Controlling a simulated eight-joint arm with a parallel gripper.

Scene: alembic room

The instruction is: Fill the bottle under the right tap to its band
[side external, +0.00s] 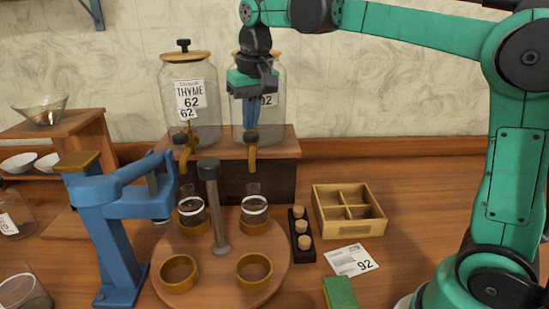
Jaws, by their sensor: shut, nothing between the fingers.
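Two glass jars stand on a wooden stand (277,152). The left jar (205,122) is labelled THYME 62 and has a brass tap (186,150). The right jar (276,120) has a label ending in 2, partly hidden by my gripper. My gripper (252,128) points down in front of it, shut and empty, its tips just above or at the right tap (252,154); contact is unclear. A small banded bottle (255,211) sits in a holder ring below the right tap. Another banded bottle (191,212) sits below the left tap. Their fill levels are unclear.
The round turntable (215,282) has a grey post (215,205) and empty rings (254,270) in front. A blue press (110,220) stands left. Right are a cork rack (301,235), a divided box (347,211), a card reading 92 (351,260) and a green block (340,293).

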